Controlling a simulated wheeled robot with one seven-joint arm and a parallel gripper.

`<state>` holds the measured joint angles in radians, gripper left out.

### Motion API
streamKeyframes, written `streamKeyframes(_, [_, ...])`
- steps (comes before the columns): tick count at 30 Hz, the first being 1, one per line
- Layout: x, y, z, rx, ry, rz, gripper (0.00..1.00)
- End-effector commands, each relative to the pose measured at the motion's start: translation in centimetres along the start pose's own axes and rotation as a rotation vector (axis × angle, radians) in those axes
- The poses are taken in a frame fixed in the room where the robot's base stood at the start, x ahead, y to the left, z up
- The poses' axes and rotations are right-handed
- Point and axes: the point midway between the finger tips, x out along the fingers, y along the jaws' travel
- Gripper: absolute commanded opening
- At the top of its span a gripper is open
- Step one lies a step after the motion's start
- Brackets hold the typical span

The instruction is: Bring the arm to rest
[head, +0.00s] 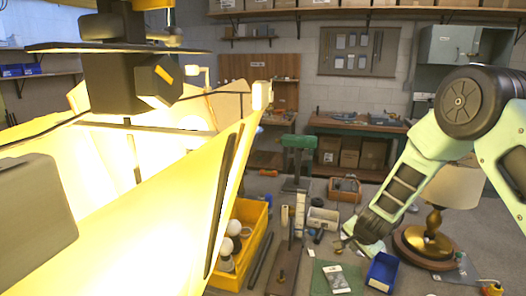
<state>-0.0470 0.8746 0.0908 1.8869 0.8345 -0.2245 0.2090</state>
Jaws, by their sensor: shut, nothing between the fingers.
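My arm reaches in from the right, pale green with dark joints. My gripper (345,244) points down and left over the workbench (215,291), near the blue bin. It looks small and partly hidden by my wrist; it is shut with nothing held. A lamp with a cream shade (455,186) and a brass body (428,240) stands upright on a round wooden base at right, partly behind my arm.
A large glowing yellow structure (150,220) with dark fittings fills the left foreground and hides much of the bench. A yellow bin (229,282) holds white bulbs (225,247). A blue bin (382,272) and a green mat (320,280) lie below my gripper. A green vise (298,142) stands behind.

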Motion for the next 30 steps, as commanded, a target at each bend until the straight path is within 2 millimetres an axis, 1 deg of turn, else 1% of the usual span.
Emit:
streamKeyframes(1, [-0.9,-0.7,1.0,-0.031,-0.024,-0.015,0.00])
streamKeyframes(5, [-3.8,-2.3,4.3,-0.135,-0.106,-0.052,0.00])
streamKeyframes(8, [-6.9,-3.3,7.5,-0.247,-0.181,-0.084,0.00])
streamKeyframes(11, [-11.3,-3.7,11.8,-0.407,-0.277,-0.122,0.00])
streamKeyframes(12, [-13.4,-3.4,13.8,-0.487,-0.321,-0.136,0.00])
streamKeyframes(14, [-16.6,-2.5,16.7,-0.617,-0.382,-0.153,0.00])
streamKeyframes(15, [-18.8,-1.5,18.5,-0.706,-0.422,-0.159,0.00])
streamKeyframes(17, [-21.8,0.3,20.9,-0.841,-0.472,-0.164,0.00])
streamKeyframes(18, [-23.6,1.8,22.2,-0.932,-0.502,-0.163,0.00])
streamKeyframes(20, [-26.2,4.3,23.9,-1.069,-0.540,-0.154,0.00])
streamKeyframes(21, [-27.7,6.1,24.6,-1.156,-0.559,-0.144,0.00])
streamKeyframes(23, [-29.5,8.8,25.5,-1.276,-0.582,-0.124,0.00])
streamKeyframes(24, [-30.5,10.4,25.8,-1.347,-0.592,-0.108,0.00])
streamKeyframes(27, [-32.2,13.7,26.0,-1.487,-0.607,-0.068,0.00])
streamKeyframes(30, [-33.2,15.7,25.9,-1.572,-0.611,-0.040,0.00])
